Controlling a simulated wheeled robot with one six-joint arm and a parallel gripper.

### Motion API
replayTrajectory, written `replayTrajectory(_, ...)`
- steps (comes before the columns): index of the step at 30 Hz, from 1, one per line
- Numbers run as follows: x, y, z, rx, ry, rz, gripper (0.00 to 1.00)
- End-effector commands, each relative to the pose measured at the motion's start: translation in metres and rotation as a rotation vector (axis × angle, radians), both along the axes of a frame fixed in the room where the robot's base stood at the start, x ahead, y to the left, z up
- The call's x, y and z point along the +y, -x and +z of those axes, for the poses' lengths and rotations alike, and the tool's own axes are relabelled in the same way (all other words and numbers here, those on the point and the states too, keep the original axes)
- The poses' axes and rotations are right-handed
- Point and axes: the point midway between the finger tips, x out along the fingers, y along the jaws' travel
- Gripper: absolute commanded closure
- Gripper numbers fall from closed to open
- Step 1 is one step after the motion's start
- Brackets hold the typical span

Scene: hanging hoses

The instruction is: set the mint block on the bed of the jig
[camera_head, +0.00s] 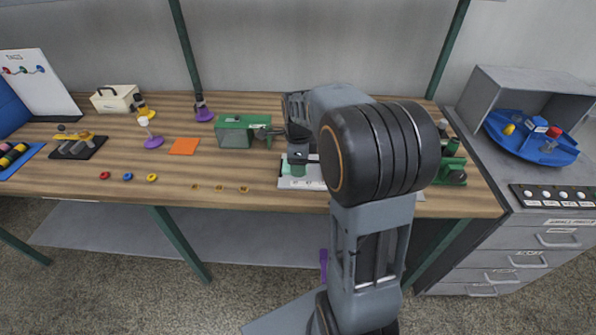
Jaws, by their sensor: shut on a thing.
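My gripper (298,160) points down over the right half of the workbench, partly hidden by my own arm. It is shut on a small greenish block (298,170), which seems to be the mint block; its outline is hard to make out at this size. The held block is over or close to a pale, low fixture (288,183) on the bench, which may be the jig. I cannot tell whether the block touches it. The fixture's right part is hidden behind my arm.
A green machine (236,133) stands left of my gripper, with an orange square (184,146) further left. Green equipment (452,170) stands to the right behind my arm. Small rings (152,178) lie near the front edge. A grey cabinet (535,215) bounds the right side.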

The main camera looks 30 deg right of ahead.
Motion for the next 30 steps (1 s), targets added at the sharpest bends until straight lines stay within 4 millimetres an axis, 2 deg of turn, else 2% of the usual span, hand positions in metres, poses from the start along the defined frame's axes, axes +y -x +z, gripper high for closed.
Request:
replayTrajectory(11, -0.005, -0.014, -0.018, 0.001, 0.0, -0.002, 0.71)
replayTrajectory(18, -0.006, -0.014, -0.047, 0.001, 0.0, -0.002, 0.71)
replayTrajectory(30, -0.006, -0.015, -0.052, 0.0, 0.0, -0.001, 0.71)
